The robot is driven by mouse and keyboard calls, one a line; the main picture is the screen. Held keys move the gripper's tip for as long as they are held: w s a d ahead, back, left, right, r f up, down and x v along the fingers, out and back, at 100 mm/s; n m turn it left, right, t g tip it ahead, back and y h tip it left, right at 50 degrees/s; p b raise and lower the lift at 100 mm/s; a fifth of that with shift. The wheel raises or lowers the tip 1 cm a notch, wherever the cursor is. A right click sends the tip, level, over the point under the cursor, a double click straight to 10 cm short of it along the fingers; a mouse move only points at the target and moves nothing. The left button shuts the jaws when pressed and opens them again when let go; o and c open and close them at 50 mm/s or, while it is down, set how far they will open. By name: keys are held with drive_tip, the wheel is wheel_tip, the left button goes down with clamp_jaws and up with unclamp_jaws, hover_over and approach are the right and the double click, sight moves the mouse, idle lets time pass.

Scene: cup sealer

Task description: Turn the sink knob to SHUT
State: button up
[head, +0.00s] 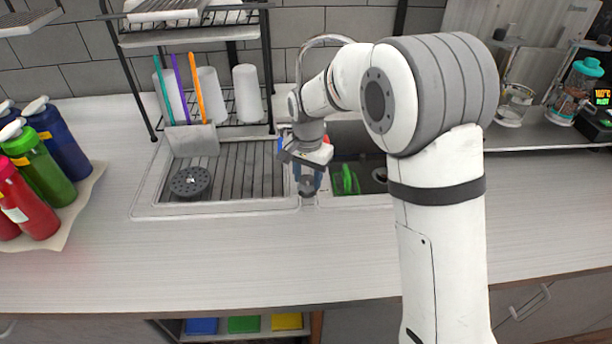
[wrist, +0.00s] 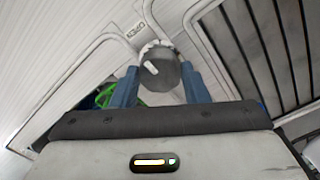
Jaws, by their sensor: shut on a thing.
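The sink knob (wrist: 157,83) is a dark grey round knob with a white mark on its face. It sits on the pale sink rim between my gripper's two blue fingers, which are shut on its sides. An "OPEN" label (wrist: 134,31) is printed on the rim near the knob; I see no SHUT label. In the head view my gripper (head: 307,178) points down at the front strip between the two sink sections, and the knob (head: 307,189) is mostly hidden under it.
The sink (head: 345,200) has a ribbed drain section (head: 240,175) on the left with a dark round strainer (head: 190,182). A green item (head: 345,180) lies in the right basin. A dish rack (head: 190,38) stands behind. Several coloured bottles (head: 45,160) stand at far left. The front counter is clear.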

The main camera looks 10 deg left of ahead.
drive_tip(key=shift+n, duration=0.3)
drive_tip(key=n+b, duration=0.1)
drive_tip(key=n, duration=0.2)
drive_tip(key=shift+n, duration=0.4)
drive_tip(key=n+b, duration=0.1)
drive_tip(key=n, duration=0.3)
drive_tip(key=shift+n, duration=0.3)
drive_tip(key=n, duration=0.4)
drive_tip(key=shift+a+b, duration=0.1)
drive_tip(key=shift+b, duration=0.3)
drive_tip(key=n, duration=0.4)
drive_tip(key=shift+n, duration=0.6)
drive_tip(key=o, duration=1)
drive_tip(key=shift+r, duration=0.1)
